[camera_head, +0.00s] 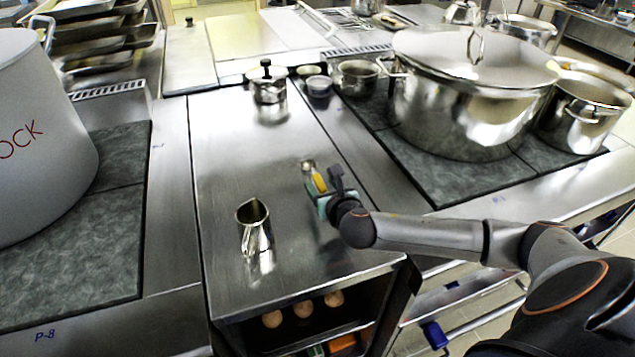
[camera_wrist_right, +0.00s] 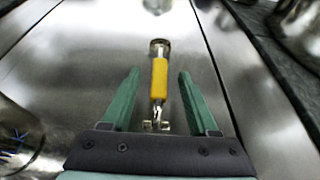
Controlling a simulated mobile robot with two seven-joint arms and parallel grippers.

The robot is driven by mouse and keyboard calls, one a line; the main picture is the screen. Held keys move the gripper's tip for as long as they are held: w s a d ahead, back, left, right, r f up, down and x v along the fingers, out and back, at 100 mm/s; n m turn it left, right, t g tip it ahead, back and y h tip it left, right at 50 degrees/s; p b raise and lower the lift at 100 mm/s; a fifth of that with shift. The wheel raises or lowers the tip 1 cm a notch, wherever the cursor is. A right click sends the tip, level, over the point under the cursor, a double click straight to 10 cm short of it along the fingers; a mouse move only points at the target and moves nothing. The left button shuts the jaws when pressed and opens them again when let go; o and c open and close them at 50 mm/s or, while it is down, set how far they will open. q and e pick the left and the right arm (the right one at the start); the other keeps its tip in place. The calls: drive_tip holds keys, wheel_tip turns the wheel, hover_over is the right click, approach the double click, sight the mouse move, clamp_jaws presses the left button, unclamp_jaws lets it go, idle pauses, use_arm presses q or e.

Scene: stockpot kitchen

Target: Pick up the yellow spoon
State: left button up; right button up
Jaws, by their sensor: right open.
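The yellow spoon (camera_head: 318,181) lies on the steel counter (camera_head: 225,165), right of its middle, with its round metal end pointing to the back. In the right wrist view its yellow handle (camera_wrist_right: 159,79) lies lengthwise between the two green fingers. My right gripper (camera_head: 317,188) is over the spoon, its arm coming in from the right. In the right wrist view the right gripper (camera_wrist_right: 158,74) is open, with a gap on both sides of the handle. I cannot tell its height above the counter. My left gripper is not in view.
A steel pitcher (camera_head: 254,228) stands left of the spoon. A moka pot (camera_head: 268,86) and small bowls stand at the back. A large lidded pot (camera_head: 455,110) is on the right hob, a tall stockpot (camera_head: 40,150) on the left. The counter between pitcher and moka pot is clear.

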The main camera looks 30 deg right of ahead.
sight(316, 179)
drive_tip(key=shift+x, duration=2.7)
clamp_jaws()
